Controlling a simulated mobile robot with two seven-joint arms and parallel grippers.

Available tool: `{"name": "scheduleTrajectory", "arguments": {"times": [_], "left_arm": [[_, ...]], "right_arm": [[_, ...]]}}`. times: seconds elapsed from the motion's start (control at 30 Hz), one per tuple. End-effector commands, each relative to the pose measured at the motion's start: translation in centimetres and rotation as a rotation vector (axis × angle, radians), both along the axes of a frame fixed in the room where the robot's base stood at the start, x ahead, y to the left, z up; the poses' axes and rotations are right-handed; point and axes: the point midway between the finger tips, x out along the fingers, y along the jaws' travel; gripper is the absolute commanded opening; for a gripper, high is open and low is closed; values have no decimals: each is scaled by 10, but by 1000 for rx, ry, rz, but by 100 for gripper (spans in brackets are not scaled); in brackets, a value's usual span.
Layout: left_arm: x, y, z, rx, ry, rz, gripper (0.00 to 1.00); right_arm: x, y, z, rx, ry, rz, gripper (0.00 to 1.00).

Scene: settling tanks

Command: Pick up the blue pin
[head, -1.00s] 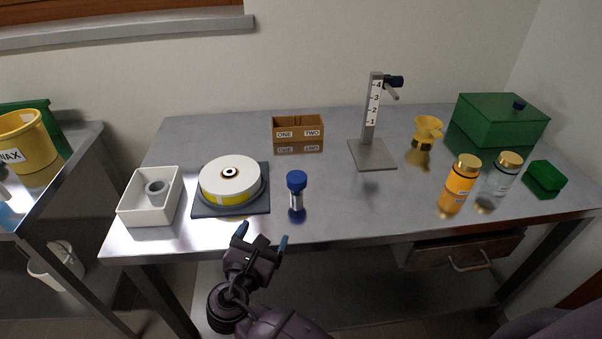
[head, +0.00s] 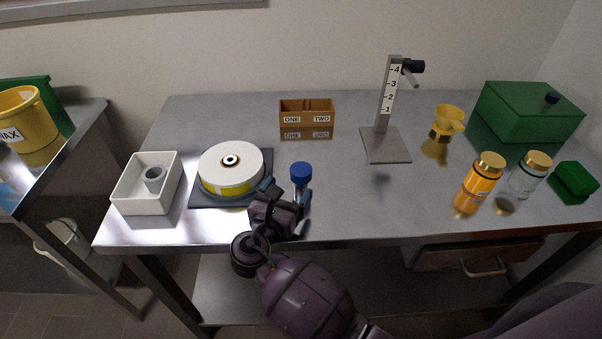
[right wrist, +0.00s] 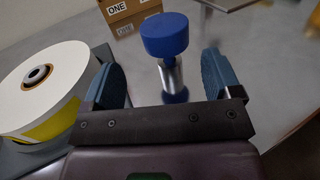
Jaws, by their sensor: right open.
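The blue pin (head: 300,173) stands upright on the metal table, with a wide blue cap on a silver shaft. In the right wrist view the blue pin (right wrist: 165,36) shows its cap, shaft and blue foot, between the lines of the two fingers and a little beyond them. My right gripper (head: 286,190) is open at the near side of the pin, and its fingers partly hide the pin's lower part in the head view. In the right wrist view my right gripper (right wrist: 168,82) has its two blue finger pads wide apart with nothing held. My left gripper is not in view.
A white and yellow disc (head: 231,168) on a dark base (head: 205,200) sits close left of the gripper. A brown box (head: 306,118) is behind the pin. A numbered stand (head: 386,145), yellow funnel (head: 447,122) and orange bottle (head: 479,183) are to the right. Bare table lies right of the pin.

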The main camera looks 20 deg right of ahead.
Motion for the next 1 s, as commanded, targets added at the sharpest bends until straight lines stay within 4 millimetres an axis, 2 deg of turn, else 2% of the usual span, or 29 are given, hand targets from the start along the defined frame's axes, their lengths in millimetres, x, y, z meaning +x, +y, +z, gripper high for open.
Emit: {"name": "scheduleTrajectory", "arguments": {"times": [0.23, 0.53, 0.8, 0.87, 1.0], "left_arm": [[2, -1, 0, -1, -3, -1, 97], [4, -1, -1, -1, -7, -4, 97], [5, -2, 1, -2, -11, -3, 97], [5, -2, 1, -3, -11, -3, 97], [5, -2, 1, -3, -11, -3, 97]], "right_arm": [[10, -12, 0, 0, -1, 0, 84], [35, -41, 0, 0, -1, 1, 84], [39, -45, 0, 2, -1, 1, 84], [39, -44, 0, 2, -1, 1, 78], [39, -44, 0, 2, -1, 1, 56]]}}
